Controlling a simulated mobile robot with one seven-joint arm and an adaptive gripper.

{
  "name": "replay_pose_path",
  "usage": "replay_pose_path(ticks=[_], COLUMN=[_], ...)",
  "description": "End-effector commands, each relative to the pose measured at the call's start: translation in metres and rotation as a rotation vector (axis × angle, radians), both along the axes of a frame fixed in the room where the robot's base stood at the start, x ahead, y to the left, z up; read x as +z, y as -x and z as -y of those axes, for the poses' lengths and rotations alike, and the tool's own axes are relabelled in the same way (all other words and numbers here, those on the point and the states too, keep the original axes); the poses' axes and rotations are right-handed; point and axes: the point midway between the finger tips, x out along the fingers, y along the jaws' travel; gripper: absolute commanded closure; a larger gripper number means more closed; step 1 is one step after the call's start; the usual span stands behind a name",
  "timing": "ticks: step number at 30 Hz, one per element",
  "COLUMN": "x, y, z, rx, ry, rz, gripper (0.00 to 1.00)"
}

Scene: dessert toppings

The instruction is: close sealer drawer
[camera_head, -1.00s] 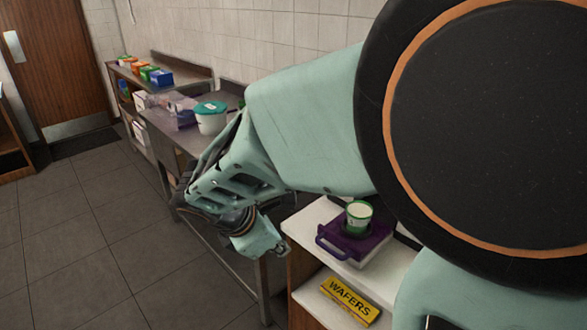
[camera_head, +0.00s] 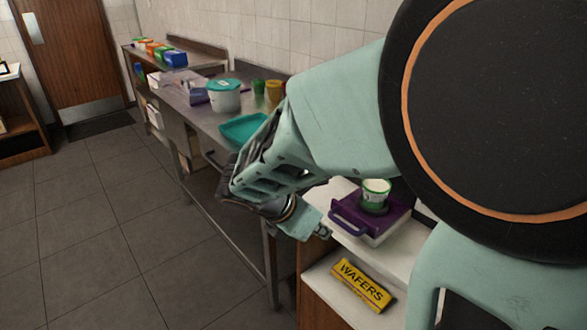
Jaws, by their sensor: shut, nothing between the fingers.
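The sealer (camera_head: 374,240) is a small white and purple unit on the white counter top, right of centre. Its purple drawer (camera_head: 397,217) has a loop handle (camera_head: 350,224) on the left side. A white and green cup (camera_head: 375,195) stands upright in the drawer area. How far the drawer sticks out is hard to tell. My gripper (camera_head: 328,234) is shut and empty, pointing right, just below and left of the handle in the picture. I cannot tell whether it touches it. My own arm hides the sealer's right and back parts.
A yellow wafers box (camera_head: 361,286) lies on the shelf below the sealer. A steel table (camera_head: 205,118) to the left holds a teal tray (camera_head: 243,129), a lidded white tub (camera_head: 224,100) and green and yellow cups. The tiled floor at left is clear.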

Motion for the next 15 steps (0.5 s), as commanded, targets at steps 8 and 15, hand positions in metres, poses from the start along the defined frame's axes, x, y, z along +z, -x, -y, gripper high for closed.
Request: replay_pose_path(ticks=[8, 15], x=[-0.013, -0.013], y=[-0.021, -0.026], z=[0.028, 0.035], rx=[-0.004, 0.000], ry=[-0.001, -0.001], rz=[0.001, 0.001], gripper=[1.00, 1.00])
